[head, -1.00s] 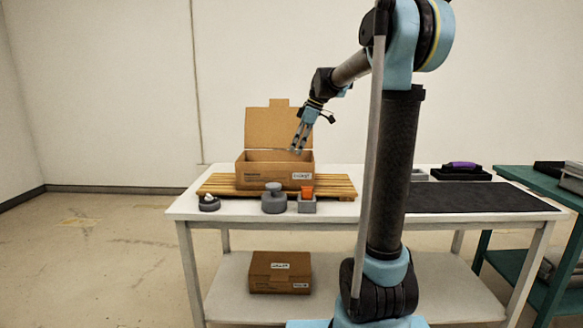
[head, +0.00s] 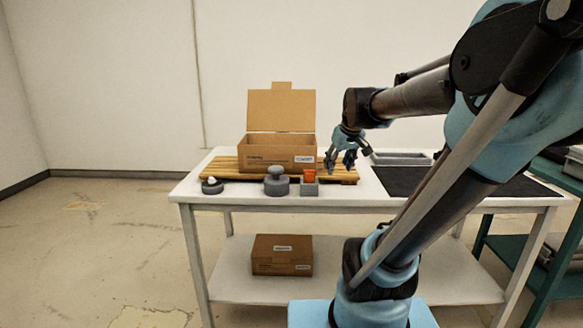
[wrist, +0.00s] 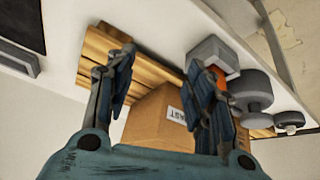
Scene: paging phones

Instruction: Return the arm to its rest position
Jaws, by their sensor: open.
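My gripper (head: 340,167) is open and empty in the head view. It hangs to the right of the open cardboard box (head: 277,158), above the right end of the wooden slatted board (head: 222,167). My arm reaches from the right side of the picture, bent and leaning over the table. In the wrist view my gripper (wrist: 165,95) shows both fingers spread apart with nothing between them. The box (wrist: 155,122) shows behind and between the fingers, partly hidden by the right one.
A grey weight (head: 277,186), a grey block with an orange piece (head: 309,177) and a small round grey item (head: 212,187) stand along the front of the white table (head: 345,200). A grey tray (head: 402,158) and dark mat (head: 400,180) lie right. A closed box (head: 282,255) sits on the lower shelf.

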